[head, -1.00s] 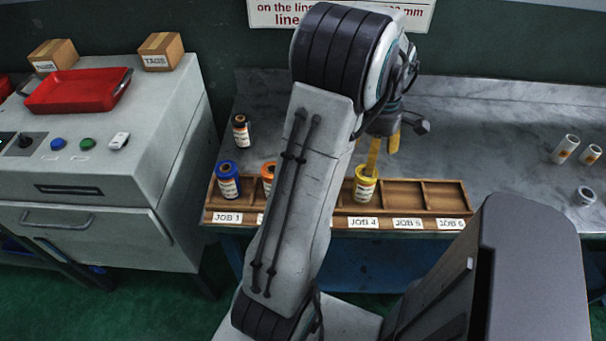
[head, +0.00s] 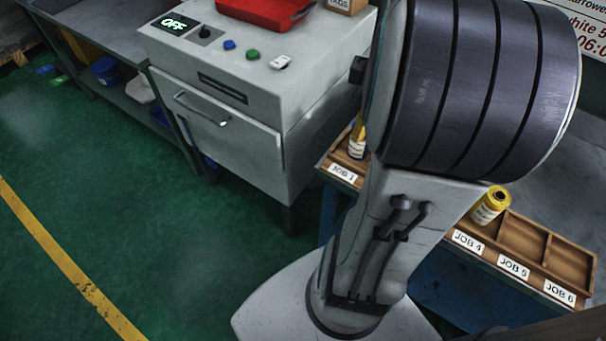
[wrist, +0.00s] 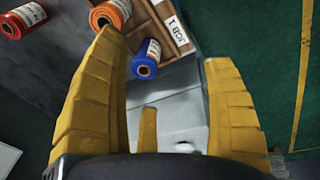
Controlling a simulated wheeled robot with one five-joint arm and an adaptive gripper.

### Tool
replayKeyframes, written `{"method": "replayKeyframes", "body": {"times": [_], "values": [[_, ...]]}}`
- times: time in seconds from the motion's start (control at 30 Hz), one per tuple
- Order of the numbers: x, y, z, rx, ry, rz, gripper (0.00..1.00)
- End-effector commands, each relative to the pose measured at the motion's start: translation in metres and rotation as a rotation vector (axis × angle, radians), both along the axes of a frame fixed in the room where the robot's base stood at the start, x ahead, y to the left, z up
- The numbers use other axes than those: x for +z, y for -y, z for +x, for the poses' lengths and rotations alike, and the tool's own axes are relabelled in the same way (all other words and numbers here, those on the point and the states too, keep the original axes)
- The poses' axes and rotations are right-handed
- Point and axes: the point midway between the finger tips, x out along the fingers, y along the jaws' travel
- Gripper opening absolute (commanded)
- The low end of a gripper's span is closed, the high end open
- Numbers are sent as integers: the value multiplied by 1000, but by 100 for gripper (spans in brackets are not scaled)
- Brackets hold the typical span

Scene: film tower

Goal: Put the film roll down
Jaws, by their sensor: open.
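In the head view a yellow film roll (head: 490,205) stands in the wooden rack (head: 545,248) behind the JOB 4 label. My gripper (wrist: 164,46) is open in the wrist view, with nothing held between its yellow fingers. A blue-ended film roll (wrist: 146,60) shows beyond the fingertips, near the JOB 1 label. An orange film roll (wrist: 112,14) is beside it, partly behind the left finger. In the head view my arm hides most of the gripper and the middle of the rack.
A grey machine (head: 240,110) with a lit OFF display stands left of the rack, with a red tray (head: 268,10) on top. The slots behind JOB 5 and JOB 6 look empty. Green floor (head: 110,220) with a yellow line (head: 65,258) is clear at left.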

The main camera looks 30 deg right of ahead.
Motion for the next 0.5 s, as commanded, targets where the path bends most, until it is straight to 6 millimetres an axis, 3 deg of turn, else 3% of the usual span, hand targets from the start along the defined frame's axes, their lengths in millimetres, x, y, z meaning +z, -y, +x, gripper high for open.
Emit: {"method": "replayKeyframes", "body": {"times": [0.03,0.2,0.3,0.5], "values": [[4,-27,8,11,23,-3,76],[8,-100,14,-13,91,18,76],[8,-135,9,-25,128,40,76],[4,-181,-8,-50,178,90,76]]}}
